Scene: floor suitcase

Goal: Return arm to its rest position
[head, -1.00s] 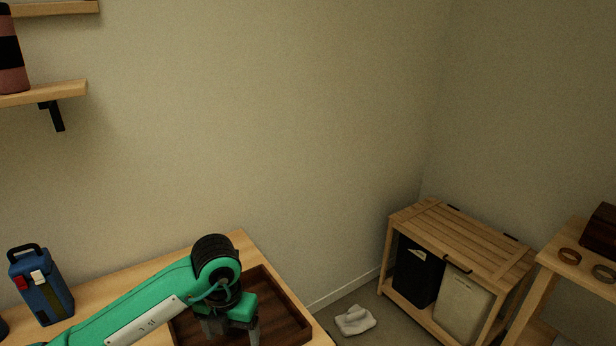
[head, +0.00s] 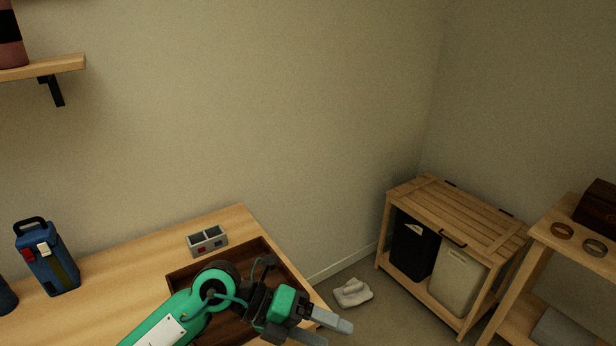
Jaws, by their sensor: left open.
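My left arm, green with black joints, comes in from the lower left in the head view. Its left gripper (head: 322,331) is open and empty, with its grey fingers pointing right near the table's right edge. It is over the front right part of a dark brown wooden tray (head: 258,252). The arm and gripper hide much of the tray. My right gripper is not in view.
The light wooden table (head: 130,275) bears a blue box with a handle (head: 48,260) and a small grey two-compartment holder (head: 207,241). A white cloth (head: 352,292) lies on the floor. A slatted wooden hamper (head: 455,225) and a side shelf (head: 575,235) stand right.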

